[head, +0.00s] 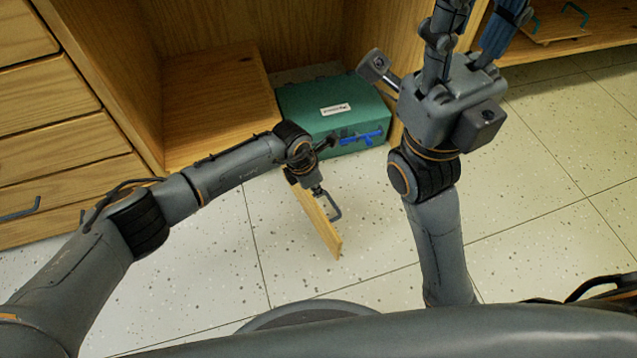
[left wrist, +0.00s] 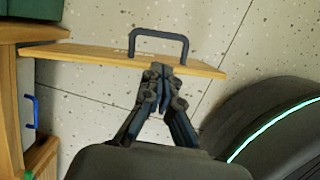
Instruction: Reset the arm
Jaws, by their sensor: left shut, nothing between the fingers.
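My left gripper (head: 317,187) is shut and empty. It is beside the dark handle (head: 334,206) of an open wooden cabinet door (head: 322,232), which shows nearly edge-on. In the left wrist view its closed fingertips (left wrist: 162,72) are close to the handle (left wrist: 158,42) and the door's edge (left wrist: 120,58); whether they touch is unclear. My right gripper (head: 477,20) is raised at the top, over the area right of the cabinet. Its fingers spread apart, with the tips partly cut off by the frame edge.
A green case (head: 318,102) with a blue handle stands in the open cabinet behind my left gripper. Wooden drawers (head: 50,120) are at the left. A low shelf (head: 570,28) is at upper right. The speckled tile floor (head: 560,190) is clear at right.

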